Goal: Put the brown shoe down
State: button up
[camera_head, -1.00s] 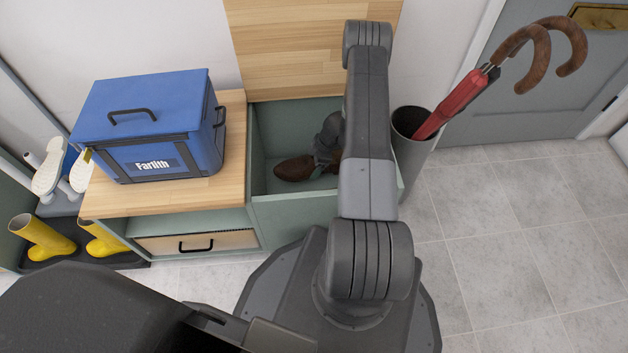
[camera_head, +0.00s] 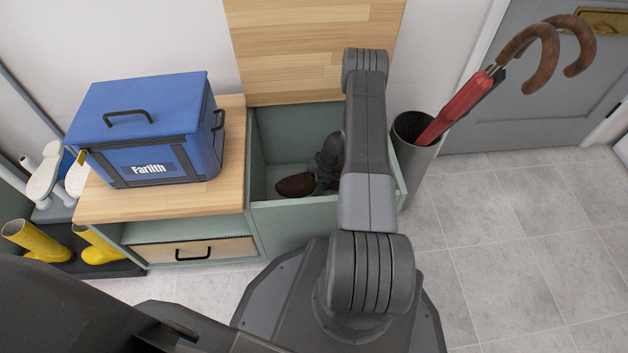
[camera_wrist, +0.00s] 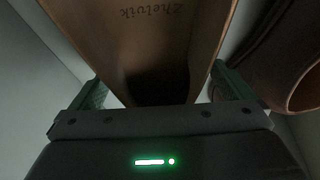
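The brown shoe (camera_head: 295,185) is inside the green open bin (camera_head: 262,135) at the end of the bench, toe to the left. My gripper (camera_head: 328,160) reaches down into the bin, partly hidden by my arm. In the wrist view the brown shoe (camera_wrist: 160,45) fills the space between my gripper's fingers (camera_wrist: 160,90), with lettering on its inside. Both fingers appear to press against its sides. Whether the shoe touches the bin floor cannot be told.
Another brown rounded item (camera_wrist: 300,90) lies right of the fingers in the wrist view. A blue cooler box (camera_head: 150,125) stands on the wooden bench (camera_head: 150,203). A grey umbrella stand (camera_head: 414,155) with umbrellas stands right of the bin. Yellow boots (camera_head: 40,242) are at left.

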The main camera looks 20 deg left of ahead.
jog(key=p+v, duration=0.3)
jog(key=v, duration=0.5)
jog(key=shift+f, duration=0.1)
dwell(1.3)
